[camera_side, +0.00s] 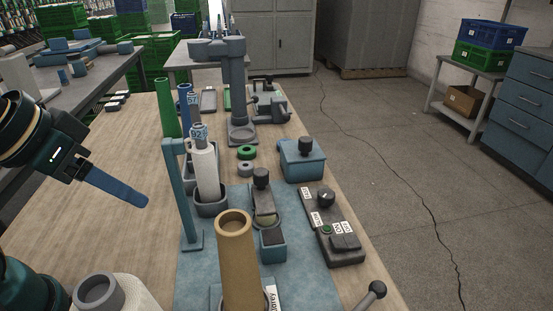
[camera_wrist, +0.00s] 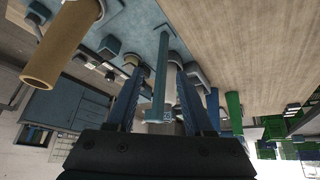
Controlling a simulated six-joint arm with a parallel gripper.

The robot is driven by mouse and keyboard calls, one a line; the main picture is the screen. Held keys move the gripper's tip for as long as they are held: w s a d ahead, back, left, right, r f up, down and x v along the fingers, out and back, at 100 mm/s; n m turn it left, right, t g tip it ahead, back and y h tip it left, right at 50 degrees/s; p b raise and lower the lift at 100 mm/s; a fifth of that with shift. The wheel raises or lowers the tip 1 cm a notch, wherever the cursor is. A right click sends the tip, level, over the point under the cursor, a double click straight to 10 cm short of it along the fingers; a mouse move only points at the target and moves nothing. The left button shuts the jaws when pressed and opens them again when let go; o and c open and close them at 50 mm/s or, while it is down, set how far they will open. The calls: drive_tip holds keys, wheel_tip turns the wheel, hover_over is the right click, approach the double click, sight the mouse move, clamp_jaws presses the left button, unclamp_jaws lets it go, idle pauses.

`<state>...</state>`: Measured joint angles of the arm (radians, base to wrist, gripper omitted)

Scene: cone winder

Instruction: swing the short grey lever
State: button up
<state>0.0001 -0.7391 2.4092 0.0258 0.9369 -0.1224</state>
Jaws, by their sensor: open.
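A short grey lever (camera_side: 367,299) with a dark ball knob rises at the bottom right edge of the side view; its lower end is cut off. I cannot make it out in the wrist view. My gripper (camera_side: 142,201) is at the left in the side view, blue fingers pointing down and right above the bare wooden table, well apart from the lever. In the wrist view my gripper (camera_wrist: 160,72) has its two blue fingers spread, with nothing held between them. A teal post shows behind the gap.
The teal post (camera_side: 172,190) stands right of my gripper, beside a white yarn cone (camera_side: 206,172). A tan tube (camera_side: 237,260) stands in front. A control box (camera_side: 333,232) and a blue box (camera_side: 302,163) lie right. The wooden table (camera_side: 120,235) left of the mat is mostly clear.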

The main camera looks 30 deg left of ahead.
drive_tip(key=w+d+r, duration=0.4)
drive_tip(key=w+r, duration=0.3)
drive_tip(key=w, duration=0.3)
drive_tip(key=m+g, duration=0.2)
drive_tip(key=m, duration=0.2)
hover_over(371, 297)
drive_tip(key=s, duration=0.3)
drive_tip(key=shift+h, duration=0.3)
drive_tip(key=f, duration=1.7)
drive_tip(key=shift+w+a+f, duration=0.1)
drive_tip(key=shift+w+f, duration=0.15)
drive_tip(key=shift+f, duration=0.05)
drive_tip(key=shift+x, duration=2.35)
drive_tip(key=shift+r, duration=0.1)
clamp_jaws()
drive_tip(key=shift+w, duration=0.1)
